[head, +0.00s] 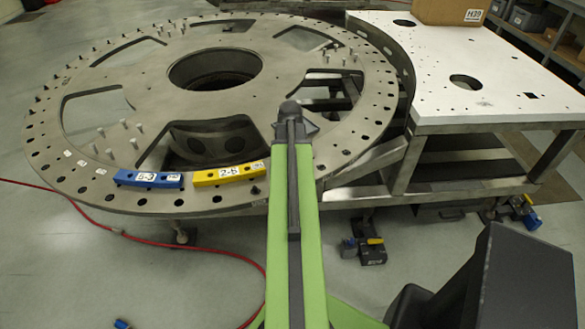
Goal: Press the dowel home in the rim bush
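The round grey turret plate (150,70) lies flat with a rim of many holes, some dark and some with small studs or pins in them. I cannot tell which one is the rim bush or the dowel. My green arm reaches up from the bottom centre over the plate's near rim. Its dark far end, with my gripper (291,112), is over the plate near a cut-out. The fingers are hidden or too small to make out, and I see nothing held. The arm covers part of the near rim.
A blue block (148,179) and a yellow block (229,174) sit on the near rim. Upright pins (123,124) stand in groups on the plate. A white table (480,75) with a cardboard box (450,11) adjoins at right. A red hose (200,248) crosses the floor.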

